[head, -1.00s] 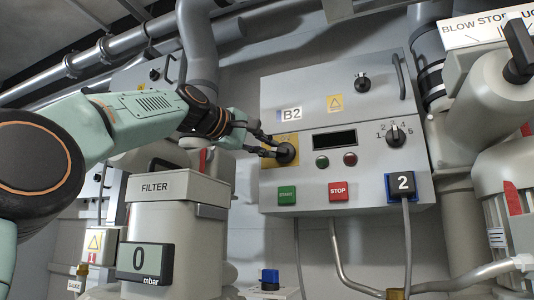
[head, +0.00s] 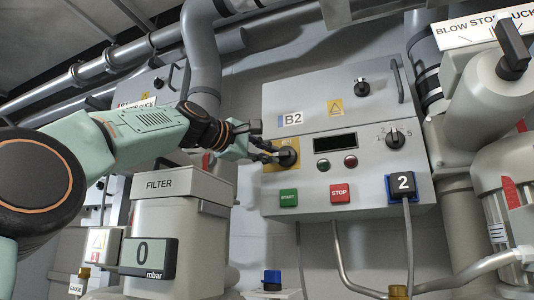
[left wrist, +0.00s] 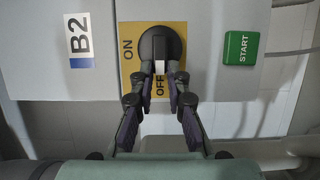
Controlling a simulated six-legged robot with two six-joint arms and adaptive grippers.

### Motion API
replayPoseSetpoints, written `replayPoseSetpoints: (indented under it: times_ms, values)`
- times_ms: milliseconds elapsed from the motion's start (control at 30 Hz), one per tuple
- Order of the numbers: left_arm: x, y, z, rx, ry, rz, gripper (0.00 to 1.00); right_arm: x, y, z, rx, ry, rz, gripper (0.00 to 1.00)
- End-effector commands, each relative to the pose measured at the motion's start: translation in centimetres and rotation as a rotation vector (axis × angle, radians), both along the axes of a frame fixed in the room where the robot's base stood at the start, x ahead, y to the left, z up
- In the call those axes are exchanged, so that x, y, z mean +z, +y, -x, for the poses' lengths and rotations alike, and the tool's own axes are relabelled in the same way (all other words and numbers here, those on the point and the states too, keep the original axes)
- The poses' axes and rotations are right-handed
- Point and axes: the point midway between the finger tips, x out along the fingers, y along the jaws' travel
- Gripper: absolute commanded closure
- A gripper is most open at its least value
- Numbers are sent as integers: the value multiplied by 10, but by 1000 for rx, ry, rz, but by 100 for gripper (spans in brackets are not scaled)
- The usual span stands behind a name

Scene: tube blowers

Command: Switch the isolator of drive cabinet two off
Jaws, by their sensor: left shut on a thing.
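The drive cabinet (head: 300,100) is a grey box marked B2, with a blue tag "2" (head: 402,183) at its lower right. Its isolator is a black rotary knob (head: 288,157) on a yellow plate at the left edge. In the left wrist view the knob (left wrist: 160,42) has its bar pointing down, toward the word OFF; ON is at the left of the plate. My left gripper (head: 274,153) reaches it from the left. In the left wrist view its two fingers (left wrist: 163,80) are shut on the knob's bar, partly covering OFF. My right gripper is not in view.
A green START button (head: 288,198) and red STOP button (head: 340,193) sit below the knob. A selector (head: 395,138) and dark display (head: 335,142) are to the right. A FILTER housing (head: 180,190) stands below my left arm. Grey pipes run behind.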

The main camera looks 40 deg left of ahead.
Motion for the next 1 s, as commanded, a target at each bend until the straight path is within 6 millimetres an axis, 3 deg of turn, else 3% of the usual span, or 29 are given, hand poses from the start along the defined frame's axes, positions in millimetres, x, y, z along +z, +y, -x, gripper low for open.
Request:
replayPoseSetpoints:
  times_ms: [33,67,300,667,1000]
  values:
    - [4,1,1,4,-11,4,100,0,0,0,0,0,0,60]
    - [4,1,1,4,-11,4,83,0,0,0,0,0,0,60]
    - [2,1,1,3,-7,1,63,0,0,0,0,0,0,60]
    - [2,0,0,1,1,-13,62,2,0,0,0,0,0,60]
    - [14,-1,0,1,58,-247,62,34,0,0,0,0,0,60]
